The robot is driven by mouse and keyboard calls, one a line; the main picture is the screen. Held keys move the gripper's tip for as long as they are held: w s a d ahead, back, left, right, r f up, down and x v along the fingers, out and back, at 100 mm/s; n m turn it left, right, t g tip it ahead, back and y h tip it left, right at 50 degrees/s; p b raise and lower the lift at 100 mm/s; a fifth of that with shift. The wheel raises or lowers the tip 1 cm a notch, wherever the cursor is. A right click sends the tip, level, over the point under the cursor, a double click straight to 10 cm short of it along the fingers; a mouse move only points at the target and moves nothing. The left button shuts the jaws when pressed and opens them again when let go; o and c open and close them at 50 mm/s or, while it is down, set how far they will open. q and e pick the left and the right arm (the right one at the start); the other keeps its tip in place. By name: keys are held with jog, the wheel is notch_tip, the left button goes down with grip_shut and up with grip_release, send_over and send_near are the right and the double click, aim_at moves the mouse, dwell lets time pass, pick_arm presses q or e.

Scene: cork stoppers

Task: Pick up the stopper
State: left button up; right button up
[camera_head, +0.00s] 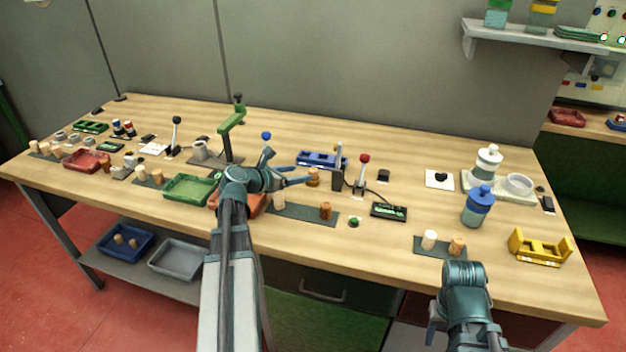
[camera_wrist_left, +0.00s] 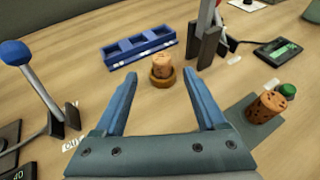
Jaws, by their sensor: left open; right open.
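A cork stopper (camera_wrist_left: 163,64) stands upright in a small brown ring-shaped holder (camera_wrist_left: 162,80) on the wooden bench. In the head view the stopper (camera_head: 313,174) is at the tips of my left gripper (camera_head: 306,176). My left gripper is open and empty. In the left wrist view its blue fingertips (camera_wrist_left: 160,76) show on either side of the stopper and holder; I cannot tell how far between them the stopper is. My right gripper (camera_head: 434,335) is low at the bottom of the head view, away from the stopper and mostly hidden by my right arm.
A blue slotted tray (camera_wrist_left: 140,47) is behind the stopper. A lever with a dark base (camera_wrist_left: 208,45) stands close on its right. A darker speckled cork (camera_wrist_left: 266,106) is on a green mat (camera_head: 290,212). A blue-knobbed lever (camera_wrist_left: 38,75) is on the left.

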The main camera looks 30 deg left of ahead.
aim_at(309, 172)
pick_arm(q)
jog(key=b+x, duration=0.1)
jog(key=x, duration=0.4)
jog(key=shift+w+d+f+b, duration=0.1)
jog(key=shift+w+f+b, duration=0.05)
jog(key=shift+w+b, duration=0.2)
jog(key=shift+b+x, duration=1.1)
jog(key=shift+x, duration=1.55)
jog(key=shift+s+d+f, duration=0.1)
jog(key=shift+s, duration=0.05)
grip_shut()
